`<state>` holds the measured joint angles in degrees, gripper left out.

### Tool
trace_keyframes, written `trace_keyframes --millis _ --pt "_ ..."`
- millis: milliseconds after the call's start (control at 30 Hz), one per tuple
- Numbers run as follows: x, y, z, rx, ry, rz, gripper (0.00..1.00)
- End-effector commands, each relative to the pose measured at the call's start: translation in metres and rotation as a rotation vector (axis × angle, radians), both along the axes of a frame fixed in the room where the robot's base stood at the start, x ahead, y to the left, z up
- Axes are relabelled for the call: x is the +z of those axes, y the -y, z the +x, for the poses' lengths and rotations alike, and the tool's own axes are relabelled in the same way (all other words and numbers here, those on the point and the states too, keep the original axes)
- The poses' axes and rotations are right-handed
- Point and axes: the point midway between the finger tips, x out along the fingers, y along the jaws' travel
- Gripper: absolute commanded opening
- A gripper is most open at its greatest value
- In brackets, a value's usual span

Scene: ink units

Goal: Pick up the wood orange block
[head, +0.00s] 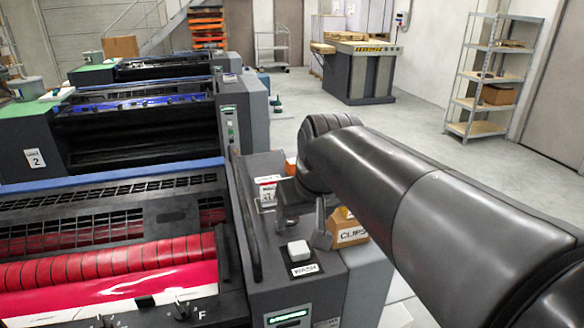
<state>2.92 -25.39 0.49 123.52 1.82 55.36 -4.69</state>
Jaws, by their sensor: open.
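A small orange patch, which looks like the orange block (290,166), shows at the back of the grey console top, just left of my wrist. Much of it is hidden behind the wrist. My gripper (304,228) hangs fingers-down over the right part of the console top. Its fingers are apart, and nothing shows held between them. It appears nearer to me than the orange patch. I cannot tell its exact height above the console.
A cardboard box marked CLIPS (347,228) is just right of the fingers. Press rollers (120,262) fill the left; open floor lies right.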

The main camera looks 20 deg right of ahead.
Motion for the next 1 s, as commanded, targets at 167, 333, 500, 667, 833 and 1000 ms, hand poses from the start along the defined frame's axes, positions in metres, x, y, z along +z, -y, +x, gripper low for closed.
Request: trace_keyframes --millis 167,333,500,667,833,1000 --pt "0.024 0.009 0.066 0.013 -0.017 0.001 0.67" --pt "0.037 0.021 0.127 0.029 -0.029 0.000 0.67" --pt "0.039 0.035 0.188 0.046 -0.042 0.005 0.67" --pt "0.034 0.051 0.243 0.063 -0.052 0.009 0.67" --pt "0.019 0.071 0.299 0.080 -0.060 0.017 0.67" --pt "-0.005 0.093 0.350 0.098 -0.069 0.025 0.67"
